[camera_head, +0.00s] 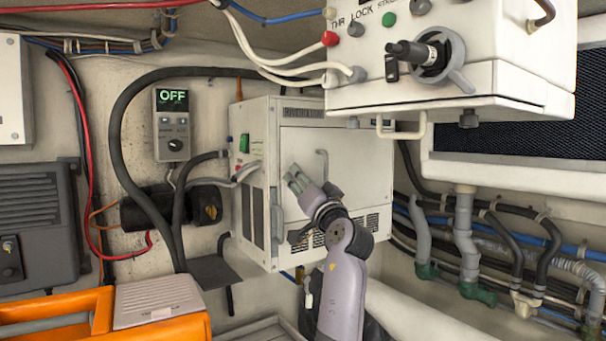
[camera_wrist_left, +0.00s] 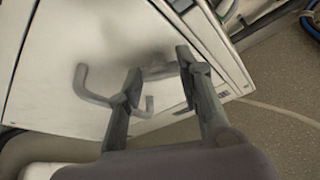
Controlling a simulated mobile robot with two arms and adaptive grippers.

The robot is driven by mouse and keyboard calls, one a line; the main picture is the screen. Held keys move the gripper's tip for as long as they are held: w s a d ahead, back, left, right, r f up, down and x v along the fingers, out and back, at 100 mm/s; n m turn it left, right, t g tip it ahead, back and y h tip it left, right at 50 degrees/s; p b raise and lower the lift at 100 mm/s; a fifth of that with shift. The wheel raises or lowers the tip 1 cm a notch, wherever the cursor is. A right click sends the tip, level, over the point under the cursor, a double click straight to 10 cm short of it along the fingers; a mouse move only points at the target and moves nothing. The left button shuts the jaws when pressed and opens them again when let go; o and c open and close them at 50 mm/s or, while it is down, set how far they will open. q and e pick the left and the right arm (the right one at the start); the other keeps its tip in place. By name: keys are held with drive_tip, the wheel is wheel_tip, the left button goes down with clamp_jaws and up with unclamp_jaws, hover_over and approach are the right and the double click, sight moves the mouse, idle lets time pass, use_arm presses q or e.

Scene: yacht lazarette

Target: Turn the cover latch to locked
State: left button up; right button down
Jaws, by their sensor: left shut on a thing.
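The white cabinet (camera_head: 350,160) hangs on the wall, and its front cover (camera_wrist_left: 100,35) fills the upper left of the left wrist view. My left gripper (camera_head: 298,180) is at the left part of this cover in the head view. In the left wrist view its two fingertips (camera_wrist_left: 158,66) stand on either side of a grey piece that looks like the cover latch (camera_wrist_left: 157,70). The gripper is shut on it. The fingers hide most of the latch, so I cannot tell its exact angle. My right gripper is in neither view.
A grey bent handle (camera_wrist_left: 88,88) is on the cover beside the fingers. A control box (camera_head: 420,70) with a large knob overhangs the cabinet at the upper right. A wall display (camera_head: 173,98) reads OFF. An orange crate (camera_head: 106,310) stands at the lower left.

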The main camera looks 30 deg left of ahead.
use_arm(q)
drive_tip(key=shift+s+r+m+t+h+p, duration=0.15)
drive_tip(key=shift+m+h+p, duration=0.7)
drive_tip(key=shift+m+p, duration=1.7)
drive_tip(key=shift+r+m+t+h+p, duration=0.15)
drive_tip(key=shift+m+h+p, duration=0.75)
drive_tip(key=shift+m+p, duration=1.65)
drive_tip(key=shift+s+r+m+h+p, duration=0.15)
drive_tip(key=shift+m+h+p, duration=1.15)
drive_tip(key=shift+p, duration=2.1)
drive_tip(key=shift+w+m+y, duration=0.1)
drive_tip(key=shift+m+y, duration=0.35)
drive_tip(key=shift+m, duration=0.15)
drive_tip(key=o, duration=1.2)
drive_tip(key=shift+c, duration=0.2)
